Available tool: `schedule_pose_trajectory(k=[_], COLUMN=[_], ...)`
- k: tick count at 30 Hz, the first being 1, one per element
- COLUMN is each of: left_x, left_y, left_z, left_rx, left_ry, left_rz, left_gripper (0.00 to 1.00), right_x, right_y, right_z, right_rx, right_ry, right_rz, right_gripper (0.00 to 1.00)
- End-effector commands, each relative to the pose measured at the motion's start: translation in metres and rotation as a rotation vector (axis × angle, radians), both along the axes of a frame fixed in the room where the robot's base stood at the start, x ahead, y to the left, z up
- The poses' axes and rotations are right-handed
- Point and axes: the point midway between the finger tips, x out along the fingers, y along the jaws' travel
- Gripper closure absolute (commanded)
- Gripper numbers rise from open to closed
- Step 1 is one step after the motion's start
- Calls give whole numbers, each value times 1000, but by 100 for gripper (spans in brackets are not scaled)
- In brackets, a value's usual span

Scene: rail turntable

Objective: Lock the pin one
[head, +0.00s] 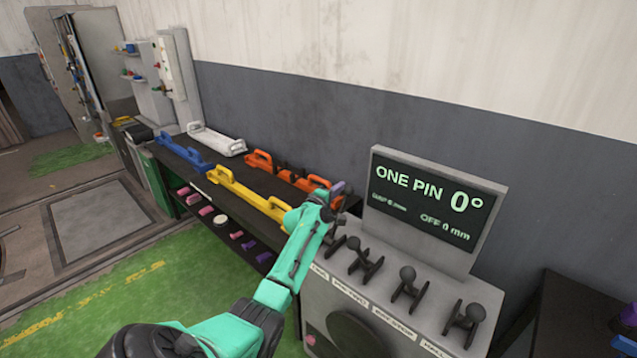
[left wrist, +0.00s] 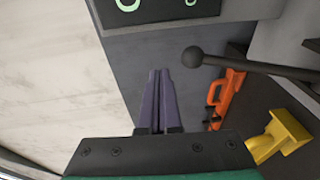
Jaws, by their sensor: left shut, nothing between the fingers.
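A grey console (head: 318,275) carries a row of black levers with ball knobs and white labels. The leftmost lever (head: 335,245) is partly hidden by my left arm. Further right are a second lever (head: 364,257), a third (head: 408,284) and a fourth (head: 465,318). A screen (head: 432,205) reads "ONE PIN 0°" and "OFF 0 mm". My left gripper (head: 340,188) is above the leftmost lever, its purple fingers shut and empty. In the left wrist view, a ball-ended lever (left wrist: 225,65) lies right of the fingers (left wrist: 158,75), apart from them in the picture.
A dark bench behind my left arm holds blue (head: 185,152), white (head: 217,140), yellow (head: 245,198) and orange (head: 262,160) handled parts. Pink and purple pieces lie on its lower shelf. A dark table (head: 575,310) stands right of the console. Green floor (head: 150,285) is open at left.

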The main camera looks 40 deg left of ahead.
Motion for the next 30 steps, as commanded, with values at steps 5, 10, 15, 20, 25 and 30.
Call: schedule_pose_trajectory(k=[5,10,15,20,25,30], left_x=[-35,-59,-67,-67,-67,-67], left_y=[-7,-11,-12,-12,-12,-12], left_z=[23,38,44,45,45,45], left_rx=[1,1,0,0,0,2], left_ry=[-3,-2,-1,-1,-1,-2], left_rz=[2,3,4,4,4,4], left_gripper=[100,100,100,100,100,100], right_x=[-6,5,14,6,-1,1], right_y=[-1,0,1,1,1,2], right_z=[10,8,8,8,7,7], right_rx=[-1,0,2,2,2,2], right_ry=[9,-7,-21,-10,0,-2], right_rz=[0,0,0,-1,-1,-1], right_gripper=[50,50,50,50,50,50])
